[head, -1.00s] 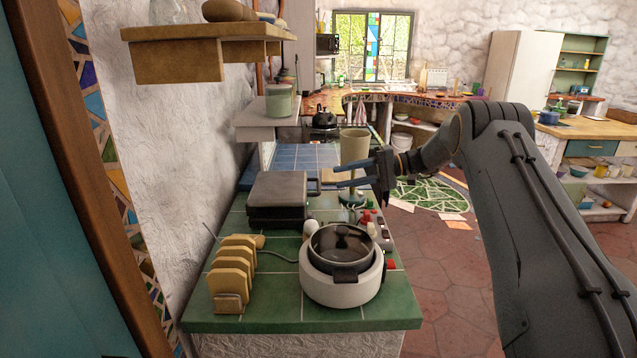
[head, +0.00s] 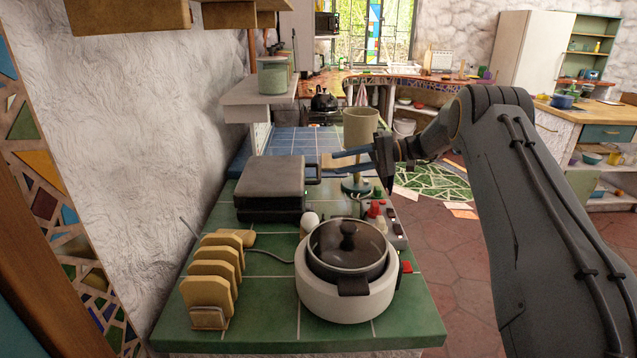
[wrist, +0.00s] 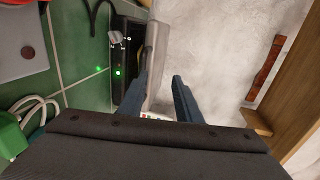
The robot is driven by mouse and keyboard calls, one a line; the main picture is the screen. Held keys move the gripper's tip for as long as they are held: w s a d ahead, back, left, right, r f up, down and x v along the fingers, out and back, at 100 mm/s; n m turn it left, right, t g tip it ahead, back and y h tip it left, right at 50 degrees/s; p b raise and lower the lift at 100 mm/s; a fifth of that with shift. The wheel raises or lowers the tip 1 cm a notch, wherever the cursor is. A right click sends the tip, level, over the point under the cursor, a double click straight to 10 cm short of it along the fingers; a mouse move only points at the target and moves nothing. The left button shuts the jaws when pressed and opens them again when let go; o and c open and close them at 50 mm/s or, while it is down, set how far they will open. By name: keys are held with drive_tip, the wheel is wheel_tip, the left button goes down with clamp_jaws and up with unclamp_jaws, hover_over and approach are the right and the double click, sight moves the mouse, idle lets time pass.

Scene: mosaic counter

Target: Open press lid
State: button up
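The press (head: 270,188) is a dark grey box with a flat lid on the left of the green tiled counter. Its lid lies shut, and a small handle (head: 313,171) sticks out on its right side. My gripper (head: 336,163) is just right of the handle, with its two blue fingers apart and pointing left at the press. In the wrist view, the gripper (wrist: 160,77) is open with nothing held. The press (wrist: 154,45) shows there with its grey lid and a dark face with knobs. Whether a finger touches it I cannot tell.
A white cooker with a lidded pot (head: 346,285) stands at the counter front. A toast rack (head: 208,318) is front left. A beige cup-like lamp (head: 360,127) stands close behind my gripper. A wall shelf (head: 260,100) is beyond the press.

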sight(319, 174)
drive_tip(key=shift+w+a+f, duration=0.2)
drive_tip(key=shift+a+f, duration=0.7)
drive_tip(key=shift+a, duration=0.35)
drive_tip(key=shift+w+a+f, duration=0.15)
drive_tip(key=shift+a+f, duration=0.7)
drive_tip(key=shift+a, duration=0.45)
drive_tip(key=shift+w+a+f, duration=0.2)
drive_tip(key=shift+a+f, duration=0.7)
drive_tip(key=shift+a, duration=0.35)
drive_tip(key=shift+c, duration=0.4)
clamp_jaws()
